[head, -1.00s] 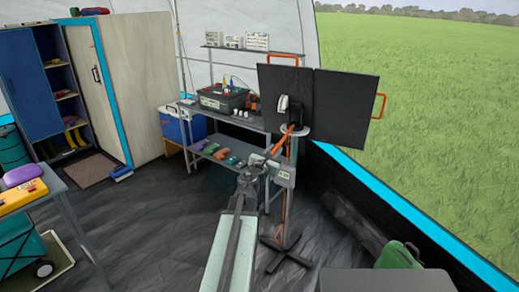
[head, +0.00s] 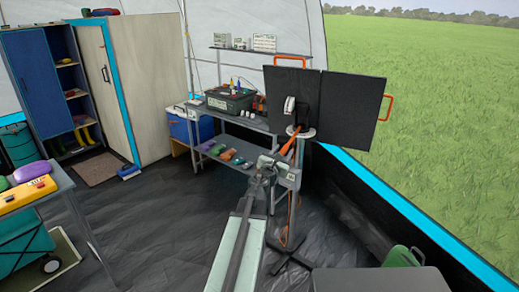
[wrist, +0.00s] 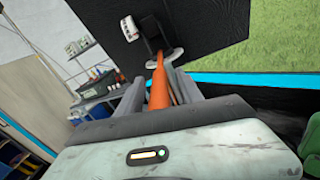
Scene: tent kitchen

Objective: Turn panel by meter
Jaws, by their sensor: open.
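An orange bar (head: 290,146) slants from below the disc toward me. My gripper (head: 277,160) is at its near end. In the wrist view, the orange bar (wrist: 160,88) lies between the open fingers of my gripper (wrist: 157,92); contact is unclear. The meter's reading is too small to read.
A grey shelf bench (head: 232,120) with a dark toolbox (head: 229,99) and small coloured items stands left of the panel. A table (head: 62,182) is at far left. A grey box top (head: 376,281) and green object (head: 404,257) are front right. The middle floor is clear.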

